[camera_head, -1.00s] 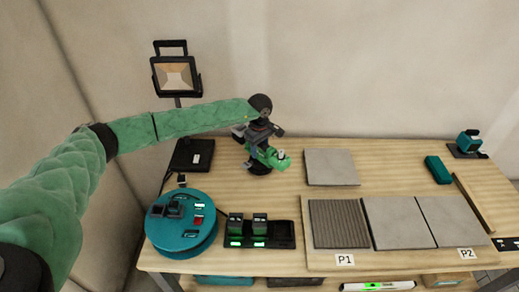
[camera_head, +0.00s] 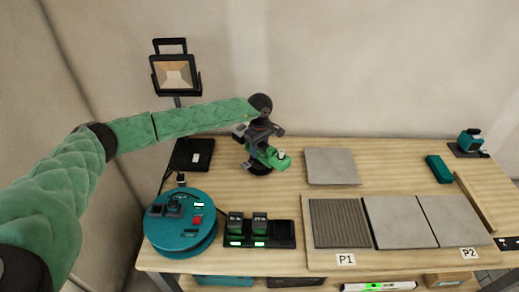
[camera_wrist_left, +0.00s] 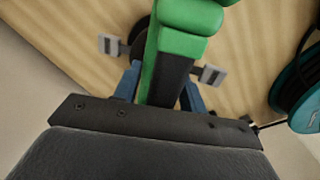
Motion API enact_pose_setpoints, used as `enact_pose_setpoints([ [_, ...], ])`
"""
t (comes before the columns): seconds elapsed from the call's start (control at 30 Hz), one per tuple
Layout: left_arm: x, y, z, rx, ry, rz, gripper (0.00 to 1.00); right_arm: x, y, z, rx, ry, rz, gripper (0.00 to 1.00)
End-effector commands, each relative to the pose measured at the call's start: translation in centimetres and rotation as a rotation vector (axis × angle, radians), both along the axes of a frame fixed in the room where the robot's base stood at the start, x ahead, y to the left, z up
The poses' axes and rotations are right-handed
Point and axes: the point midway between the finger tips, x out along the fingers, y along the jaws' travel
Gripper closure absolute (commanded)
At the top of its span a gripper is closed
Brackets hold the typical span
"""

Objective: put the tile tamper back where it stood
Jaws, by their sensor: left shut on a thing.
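The tile tamper (camera_head: 276,159), green with black parts, is at the back left of the workbench. My left gripper (camera_head: 262,147) reaches it from above and is shut on it. In the left wrist view the tamper's green and black body (camera_wrist_left: 176,50) sits between the two fingers (camera_wrist_left: 160,60). A dark round part (camera_head: 259,169) shows under the tamper at the bench top. I cannot tell whether the tamper rests on it or hangs just above. My right gripper is not in view.
A teal cable reel (camera_head: 180,247) and a black charger (camera_head: 282,235) with green-lit batteries stand in front. A loose grey tile (camera_head: 331,166) lies to the right. Tiles on a board (camera_head: 400,257), a teal box (camera_head: 438,169) and a teal tool (camera_head: 469,141) are farther right. A work lamp (camera_head: 176,75) stands behind.

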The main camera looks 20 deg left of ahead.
Motion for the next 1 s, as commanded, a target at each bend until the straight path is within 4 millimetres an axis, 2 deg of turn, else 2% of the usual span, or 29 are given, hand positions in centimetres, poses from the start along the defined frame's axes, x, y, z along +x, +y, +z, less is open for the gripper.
enact_pose_setpoints([
  [1.0,0.07,-0.03,-0.27,-0.001,-0.003,0.000,0.90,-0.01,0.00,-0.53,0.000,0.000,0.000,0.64],
])
